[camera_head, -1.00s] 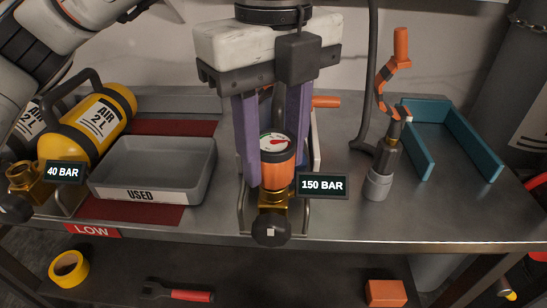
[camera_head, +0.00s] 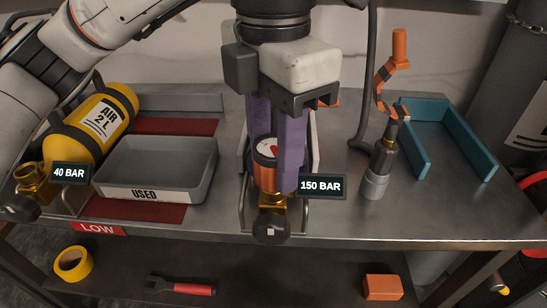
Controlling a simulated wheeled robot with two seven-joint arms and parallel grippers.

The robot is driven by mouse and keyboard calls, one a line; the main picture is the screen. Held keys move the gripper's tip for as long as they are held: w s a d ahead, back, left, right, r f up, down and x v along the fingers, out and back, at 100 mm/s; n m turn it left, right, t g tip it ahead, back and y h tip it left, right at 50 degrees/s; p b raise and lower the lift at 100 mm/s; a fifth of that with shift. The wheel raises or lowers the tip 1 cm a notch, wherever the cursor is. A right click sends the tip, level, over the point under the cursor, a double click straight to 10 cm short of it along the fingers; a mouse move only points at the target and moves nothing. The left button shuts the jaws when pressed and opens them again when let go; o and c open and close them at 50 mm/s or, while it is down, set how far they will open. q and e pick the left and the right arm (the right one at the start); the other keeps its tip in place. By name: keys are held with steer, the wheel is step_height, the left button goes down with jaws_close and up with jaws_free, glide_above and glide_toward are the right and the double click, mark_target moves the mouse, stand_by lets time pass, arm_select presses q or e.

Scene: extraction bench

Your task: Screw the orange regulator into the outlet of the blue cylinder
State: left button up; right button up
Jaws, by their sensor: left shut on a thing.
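The orange regulator (camera_head: 265,174) stands upright with its round gauge at the top, the gauge face partly covered by a finger. My left gripper (camera_head: 272,165) reaches down from above, its purple fingers shut on the regulator. The regulator is directly above the brass valve (camera_head: 272,199) with a black knob, beside the 150 BAR sign (camera_head: 321,186). They appear to meet, but I cannot tell how far any thread is engaged. The blue cylinder itself is hidden behind my gripper. My right gripper is not in view.
A yellow cylinder (camera_head: 75,140) with a brass valve lies left by the 40 BAR sign (camera_head: 70,173). The grey USED tray (camera_head: 155,196) looks empty.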

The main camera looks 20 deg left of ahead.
arm_select(q)
steer(key=m, duration=0.2)
steer(key=shift+f+m, duration=0.1)
steer(key=shift+m, duration=0.7)
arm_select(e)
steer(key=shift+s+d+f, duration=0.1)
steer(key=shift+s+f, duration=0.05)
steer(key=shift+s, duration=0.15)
arm_select(q)
steer(key=o, duration=1.2)
